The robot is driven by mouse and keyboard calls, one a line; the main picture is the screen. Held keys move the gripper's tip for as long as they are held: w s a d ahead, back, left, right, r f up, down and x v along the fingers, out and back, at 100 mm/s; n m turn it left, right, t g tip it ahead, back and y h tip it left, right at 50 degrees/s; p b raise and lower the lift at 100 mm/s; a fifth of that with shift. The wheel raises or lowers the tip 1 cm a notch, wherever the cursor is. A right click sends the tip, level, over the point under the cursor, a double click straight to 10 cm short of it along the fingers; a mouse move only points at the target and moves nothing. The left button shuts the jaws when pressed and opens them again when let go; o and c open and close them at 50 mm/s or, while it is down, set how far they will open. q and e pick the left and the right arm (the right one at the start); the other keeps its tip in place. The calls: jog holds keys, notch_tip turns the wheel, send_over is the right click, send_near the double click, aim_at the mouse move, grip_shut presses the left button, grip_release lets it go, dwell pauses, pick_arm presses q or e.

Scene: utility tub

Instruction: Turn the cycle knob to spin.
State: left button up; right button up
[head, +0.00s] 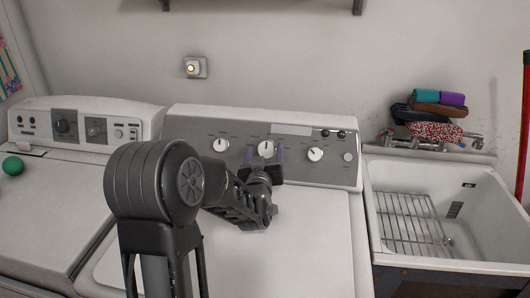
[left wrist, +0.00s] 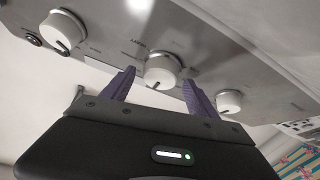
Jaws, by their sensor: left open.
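The washer's sloped grey control panel (head: 340,170) carries three white round knobs; their labels are too small to read, so I cannot tell which is named cycle. The middle knob (head: 266,147) also shows in the left wrist view (left wrist: 162,69), with a dark pointer mark at its lower edge there. The left knob (head: 220,145) and right knob (head: 314,154) stand clear on either side. My left gripper (head: 266,155) is open, its purple fingers (left wrist: 158,77) either side of the middle knob, pointing at the panel. I cannot tell whether they touch it. My right gripper is out of view.
A second machine (head: 75,125) with its own panel stands at left, a green ball (head: 12,165) on its top. A utility tub (head: 485,200) with a wire rack (head: 410,222) stands at right, folded cloths (head: 430,112) behind it. The washer lid (head: 310,235) is clear.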

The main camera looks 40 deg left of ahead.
pick_arm(q)
jog(key=shift+c, duration=0.3)
jog(key=c, duration=1.3)
jog(key=shift+n, duration=0.4)
